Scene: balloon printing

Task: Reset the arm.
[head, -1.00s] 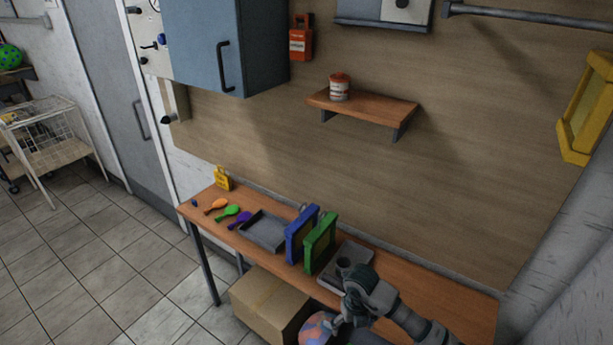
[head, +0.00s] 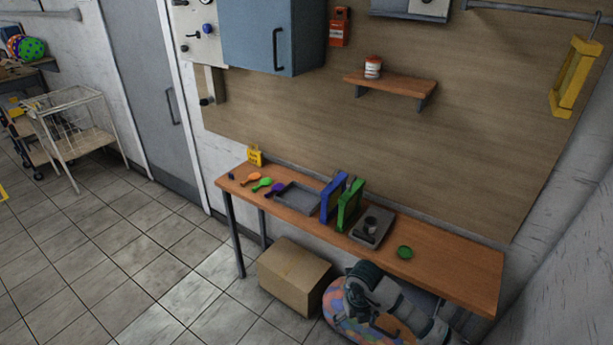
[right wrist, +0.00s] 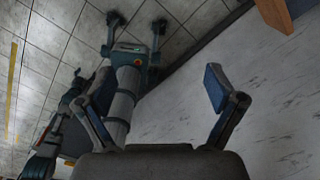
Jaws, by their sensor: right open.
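My right gripper (head: 365,285) is low in the head view, in front of the table's front edge and over a multicoloured round object (head: 345,318). It touches nothing that I can make out. In the right wrist view the right gripper (right wrist: 160,82) has its two fingers wide apart, with nothing between them. My own body parts show beyond the fingers there. My left gripper does not show in the head view.
A cardboard box (head: 293,275) stands on the floor. A white wall is at right.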

